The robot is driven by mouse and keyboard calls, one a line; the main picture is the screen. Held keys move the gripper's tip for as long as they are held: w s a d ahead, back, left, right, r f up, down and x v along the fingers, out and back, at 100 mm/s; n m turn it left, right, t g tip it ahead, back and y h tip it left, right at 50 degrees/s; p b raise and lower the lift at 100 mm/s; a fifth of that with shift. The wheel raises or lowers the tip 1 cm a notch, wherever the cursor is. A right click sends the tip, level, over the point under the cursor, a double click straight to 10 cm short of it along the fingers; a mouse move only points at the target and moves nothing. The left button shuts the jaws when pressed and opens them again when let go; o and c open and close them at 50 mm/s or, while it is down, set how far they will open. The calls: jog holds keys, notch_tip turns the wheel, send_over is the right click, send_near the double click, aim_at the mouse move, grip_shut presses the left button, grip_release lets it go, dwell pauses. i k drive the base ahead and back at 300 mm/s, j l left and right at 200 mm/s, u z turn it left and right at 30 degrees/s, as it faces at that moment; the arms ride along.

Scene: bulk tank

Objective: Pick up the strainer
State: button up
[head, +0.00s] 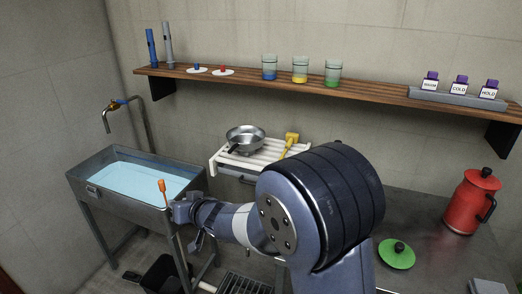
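The strainer appears to be the shiny metal bowl-shaped piece (246,135) with a short dark handle or spout at its front. It stands upright on a white slatted rack (222,163) against the back wall. My gripper (176,207) is small in view, at the front right corner of the sink, left of and lower in the picture than the strainer and apart from it. An orange-topped stick (162,187) shows right beside my gripper's tip. I cannot tell whether the fingers hold it or are open.
A yellow tool (290,143) lies on the rack right of the strainer. A metal sink (126,207) with blue liquid stands left. A wooden shelf (380,90) with jars runs above. A red can (470,205) and green lid (397,254) are right. My arm hides the middle.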

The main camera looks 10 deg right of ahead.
aim_at(245, 139)
jog(key=i+j+z, duration=0.1)
jog(key=j+z, duration=0.35)
jog(key=j, duration=0.25)
jog(key=j+z, duration=0.45)
jog(key=j, duration=0.25)
jog(key=k+j+z, duration=0.15)
jog(key=j+z, duration=0.3)
jog(key=j, duration=0.25)
jog(key=i+j+z, duration=0.4)
jog(key=j+z, duration=0.25)
